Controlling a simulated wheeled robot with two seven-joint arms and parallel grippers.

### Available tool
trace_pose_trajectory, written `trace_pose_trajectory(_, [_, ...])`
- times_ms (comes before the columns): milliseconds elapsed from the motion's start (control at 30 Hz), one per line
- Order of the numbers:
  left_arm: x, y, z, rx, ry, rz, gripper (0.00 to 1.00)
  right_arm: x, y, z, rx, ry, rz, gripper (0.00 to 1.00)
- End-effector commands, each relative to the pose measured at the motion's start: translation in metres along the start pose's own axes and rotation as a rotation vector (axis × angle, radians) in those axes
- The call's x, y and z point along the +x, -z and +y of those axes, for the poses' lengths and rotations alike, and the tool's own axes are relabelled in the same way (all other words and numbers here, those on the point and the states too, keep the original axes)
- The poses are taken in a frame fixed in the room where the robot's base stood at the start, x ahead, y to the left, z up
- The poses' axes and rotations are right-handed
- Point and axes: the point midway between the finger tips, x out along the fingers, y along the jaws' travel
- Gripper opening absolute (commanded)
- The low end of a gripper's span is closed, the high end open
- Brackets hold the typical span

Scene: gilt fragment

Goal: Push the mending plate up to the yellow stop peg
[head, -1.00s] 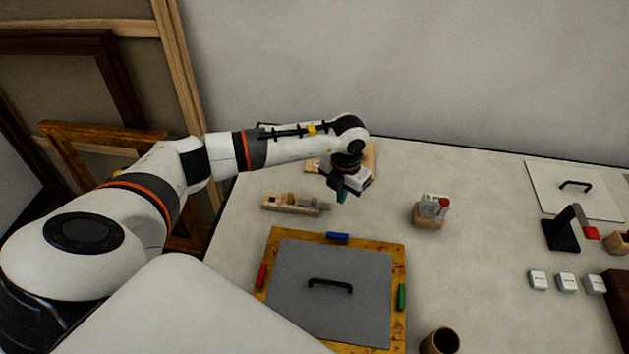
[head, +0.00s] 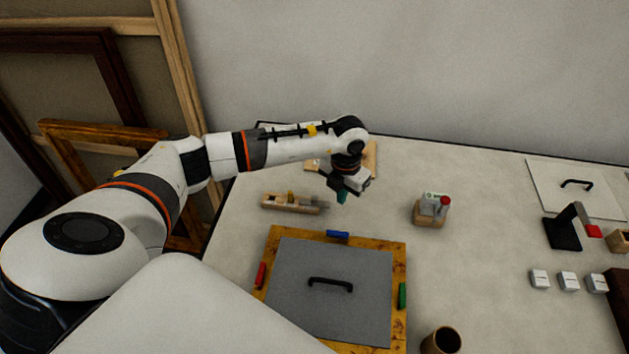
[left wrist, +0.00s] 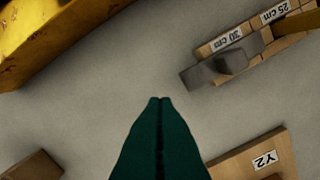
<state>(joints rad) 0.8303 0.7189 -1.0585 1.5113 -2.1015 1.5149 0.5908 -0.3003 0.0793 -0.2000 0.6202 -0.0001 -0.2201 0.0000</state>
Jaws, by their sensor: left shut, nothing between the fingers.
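The mending plate (head: 313,205) is a small grey metal piece at the right end of a wooden track (head: 278,205) in the head view. In the left wrist view the grey plate (left wrist: 228,64) lies at the end of the track, beside the "30 cm" label. The yellow stop peg (head: 290,196) stands on the track, left of the plate, with a gap between them. My left gripper (head: 342,198) has teal fingers and is right of the plate, apart from it. Its fingertips (left wrist: 160,100) are together and empty. My right gripper is not in view.
A gilt frame (head: 399,265) with a grey handled panel (head: 330,310) lies in front. A bottle holder (head: 428,219) stands to the right. A board marked "Y2" (left wrist: 240,162) lies near the fingers. Bare table lies between the gripper and bottle holder.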

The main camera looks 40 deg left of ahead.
Motion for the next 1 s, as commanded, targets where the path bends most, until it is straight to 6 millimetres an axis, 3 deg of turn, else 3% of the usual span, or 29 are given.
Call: trace_pose_trajectory(1000, [0.022,0.000,0.000,0.000,0.000,0.000,0.00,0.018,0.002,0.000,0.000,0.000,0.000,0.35])
